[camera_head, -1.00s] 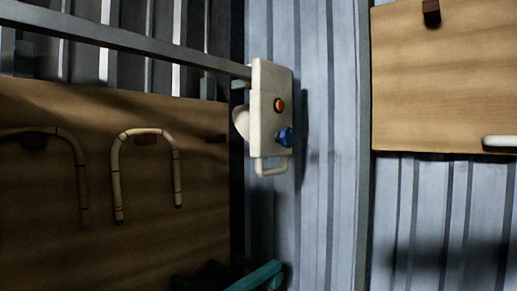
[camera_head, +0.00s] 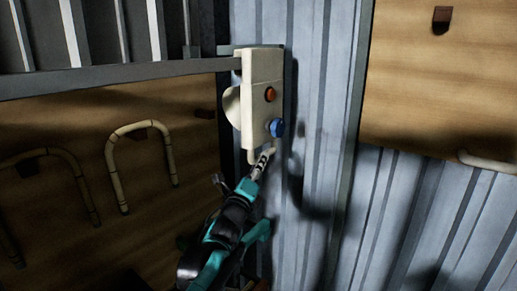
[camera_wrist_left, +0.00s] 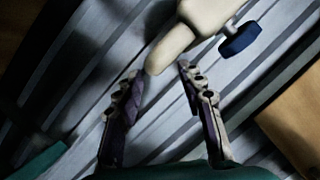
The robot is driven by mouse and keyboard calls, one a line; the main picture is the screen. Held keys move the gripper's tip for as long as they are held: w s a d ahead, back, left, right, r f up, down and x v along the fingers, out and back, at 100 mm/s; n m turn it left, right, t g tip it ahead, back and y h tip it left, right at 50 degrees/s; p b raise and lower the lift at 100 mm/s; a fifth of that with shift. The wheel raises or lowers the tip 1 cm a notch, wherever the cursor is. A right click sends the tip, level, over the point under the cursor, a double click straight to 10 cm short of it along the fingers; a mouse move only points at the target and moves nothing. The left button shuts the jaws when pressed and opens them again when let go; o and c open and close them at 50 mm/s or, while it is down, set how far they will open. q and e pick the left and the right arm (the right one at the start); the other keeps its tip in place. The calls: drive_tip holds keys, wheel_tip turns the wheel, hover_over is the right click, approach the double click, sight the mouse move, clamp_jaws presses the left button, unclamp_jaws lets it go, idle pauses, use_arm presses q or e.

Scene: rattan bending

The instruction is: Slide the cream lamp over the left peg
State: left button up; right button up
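A cream box-shaped unit (camera_head: 260,85), which I take for the cream lamp, hangs at the end of a grey rail. It has an orange knob (camera_head: 271,94), a blue knob (camera_head: 276,128) and a cream handle at its lower end. My left gripper (camera_head: 264,158) is at this handle from below. In the left wrist view the gripper's fingers are apart, with the rounded cream handle end (camera_wrist_left: 163,54) between the tips; contact cannot be told. My right gripper is out of view.
Bent rattan canes (camera_head: 116,180) hang on the shadowed left board. The grey rail (camera_head: 120,76) crosses above it. A right board (camera_head: 450,90) carries a dark peg (camera_head: 442,19) and a pale cane end (camera_head: 487,162). Corrugated metal wall (camera_head: 320,220) lies between the boards.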

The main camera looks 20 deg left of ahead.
use_arm(q)
drive_tip(key=p+x, duration=0.1)
drive_tip(key=x, duration=0.5)
drive_tip(key=shift+w+f, duration=0.1)
drive_tip(key=shift+f, duration=0.05)
clamp_jaws()
